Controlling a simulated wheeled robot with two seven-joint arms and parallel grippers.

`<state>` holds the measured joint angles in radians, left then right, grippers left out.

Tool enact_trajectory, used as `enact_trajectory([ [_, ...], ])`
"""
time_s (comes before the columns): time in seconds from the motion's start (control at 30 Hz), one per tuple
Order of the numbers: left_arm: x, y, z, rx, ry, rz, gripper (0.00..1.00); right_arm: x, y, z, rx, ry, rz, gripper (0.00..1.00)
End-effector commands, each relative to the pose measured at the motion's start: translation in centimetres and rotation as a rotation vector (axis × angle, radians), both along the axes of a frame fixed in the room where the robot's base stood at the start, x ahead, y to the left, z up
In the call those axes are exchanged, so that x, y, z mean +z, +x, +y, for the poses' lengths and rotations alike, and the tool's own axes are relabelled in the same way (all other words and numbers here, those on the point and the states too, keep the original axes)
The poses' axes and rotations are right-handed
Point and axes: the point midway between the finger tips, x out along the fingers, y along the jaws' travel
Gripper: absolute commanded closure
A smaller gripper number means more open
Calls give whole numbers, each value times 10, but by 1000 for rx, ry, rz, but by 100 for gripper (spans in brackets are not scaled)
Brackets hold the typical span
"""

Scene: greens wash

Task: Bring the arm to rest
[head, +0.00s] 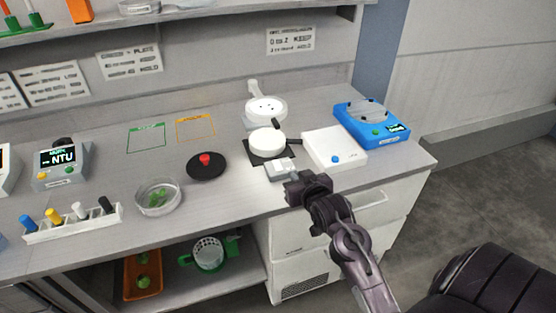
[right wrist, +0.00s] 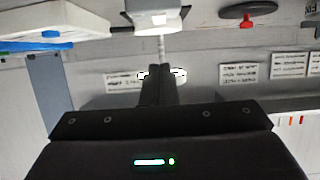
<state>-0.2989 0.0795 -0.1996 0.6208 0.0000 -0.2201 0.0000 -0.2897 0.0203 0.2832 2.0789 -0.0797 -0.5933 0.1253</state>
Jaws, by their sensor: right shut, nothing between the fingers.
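My right gripper (head: 292,184) is at the front edge of the grey counter (head: 230,195), close to a small light-grey block (head: 280,167). Its fingers are shut with nothing between them; in the right wrist view the dark fingers (right wrist: 160,88) lie together. I cannot tell whether the gripper touches the block. My right arm reaches in from the lower right. My left gripper is not in view.
Near the gripper stand a white round-topped device (head: 267,142), a white box with a blue knob (head: 335,147) and a blue device (head: 371,122). A glass dish with greens (head: 158,196) and a black disc with a red knob (head: 206,166) are left. Floor at right is clear.

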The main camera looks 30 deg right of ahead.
Motion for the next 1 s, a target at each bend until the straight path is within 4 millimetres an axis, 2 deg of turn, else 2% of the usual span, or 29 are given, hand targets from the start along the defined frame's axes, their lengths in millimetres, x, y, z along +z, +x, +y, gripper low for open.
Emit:
enact_trajectory([
  [0.23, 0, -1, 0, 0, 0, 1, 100, -1, -1, 3, 6, -1, 14, 100],
  [0.37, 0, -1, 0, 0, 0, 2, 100, -13, -18, 29, 51, -2, 130, 100],
  [0.5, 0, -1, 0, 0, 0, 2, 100, -33, -56, 73, 130, -3, 347, 100],
  [0.6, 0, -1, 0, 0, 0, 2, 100, -41, -84, 99, 181, -2, 478, 100],
  [0.8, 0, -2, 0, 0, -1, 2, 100, -50, -136, 134, 264, -2, 683, 100],
  [1.0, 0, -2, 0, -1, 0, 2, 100, -50, -184, 160, 339, -2, 857, 100],
])
